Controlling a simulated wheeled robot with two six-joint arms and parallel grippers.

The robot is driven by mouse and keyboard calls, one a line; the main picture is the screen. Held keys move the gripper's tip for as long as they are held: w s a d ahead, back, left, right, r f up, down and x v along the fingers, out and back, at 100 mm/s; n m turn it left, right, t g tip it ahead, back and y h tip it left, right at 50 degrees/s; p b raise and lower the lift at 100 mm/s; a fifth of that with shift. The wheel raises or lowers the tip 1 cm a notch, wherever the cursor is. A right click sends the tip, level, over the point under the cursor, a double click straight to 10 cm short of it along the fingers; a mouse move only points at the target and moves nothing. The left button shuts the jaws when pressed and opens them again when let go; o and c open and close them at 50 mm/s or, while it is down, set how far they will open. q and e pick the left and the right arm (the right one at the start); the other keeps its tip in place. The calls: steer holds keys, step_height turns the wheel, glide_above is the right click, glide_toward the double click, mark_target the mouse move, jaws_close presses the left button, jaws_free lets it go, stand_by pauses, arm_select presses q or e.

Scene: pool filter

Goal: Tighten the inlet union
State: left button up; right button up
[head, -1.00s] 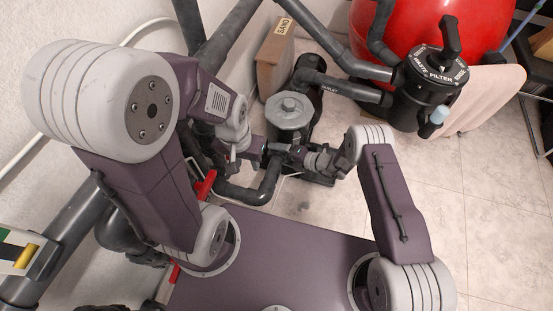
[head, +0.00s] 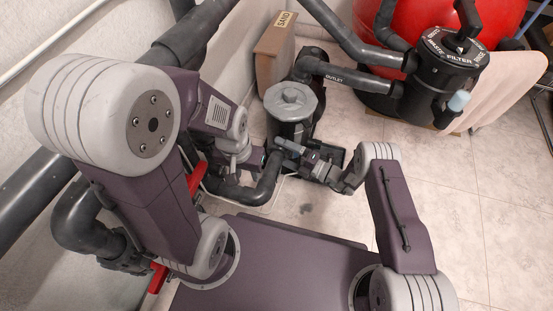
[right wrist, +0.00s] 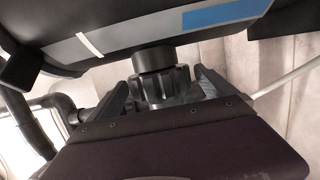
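The grey ribbed union nut (right wrist: 166,86) shows in the right wrist view, on a short dark collar below a large dark body. My right gripper (right wrist: 168,92) has its fingers apart on either side of the nut, with small gaps seeming to show. In the head view my right gripper (head: 286,147) reaches in from the right to the front of the pump (head: 290,102). My left gripper (head: 262,160) is just lower and to the left, by the bent dark pipe (head: 262,192). Its fingers are too small and covered to read, and the nut is hidden there.
The black filter valve (head: 445,65) and red tank (head: 400,30) stand at the back right. A brown box (head: 288,50) is behind the pump. Thick pipes run along the left wall (head: 195,35). Tiled floor (head: 480,200) is clear at the right.

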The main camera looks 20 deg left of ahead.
steer(key=p+v, duration=0.1)
steer(key=v, duration=0.5)
stand_by(0.3)
steer(key=shift+d+p, duration=0.1)
steer(key=shift+p, duration=0.2)
steer(key=p+v, duration=0.4)
steer(key=v, duration=0.5)
